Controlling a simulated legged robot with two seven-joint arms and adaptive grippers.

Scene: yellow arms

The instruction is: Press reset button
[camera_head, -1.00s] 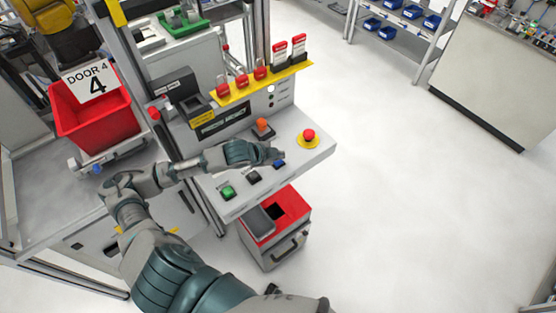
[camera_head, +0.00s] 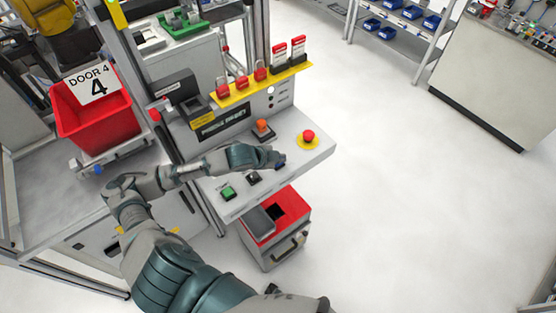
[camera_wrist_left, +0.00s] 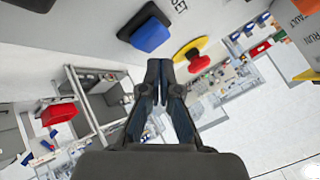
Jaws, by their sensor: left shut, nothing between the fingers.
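The control panel (camera_head: 303,165) has a blue button (camera_head: 280,164) near its front edge, partly hidden by my left gripper (camera_head: 279,158). The blue button also shows in the left wrist view (camera_wrist_left: 150,36), on a black base. My left gripper in that view (camera_wrist_left: 158,66) has its two fingers together with nothing between them. The fingertips are close to the blue button; I cannot tell whether they touch. A sign on the panel (camera_head: 222,124) appears to read "PRESS RESET". No label on the blue button is readable. My right gripper is out of view.
A green button (camera_head: 228,193) and a black switch (camera_head: 253,177) are left of the blue button. A red mushroom button (camera_head: 308,136) on yellow is to the right; an orange one (camera_head: 263,125) is behind. A red-topped bin (camera_head: 285,212) stands below. The floor at right is clear.

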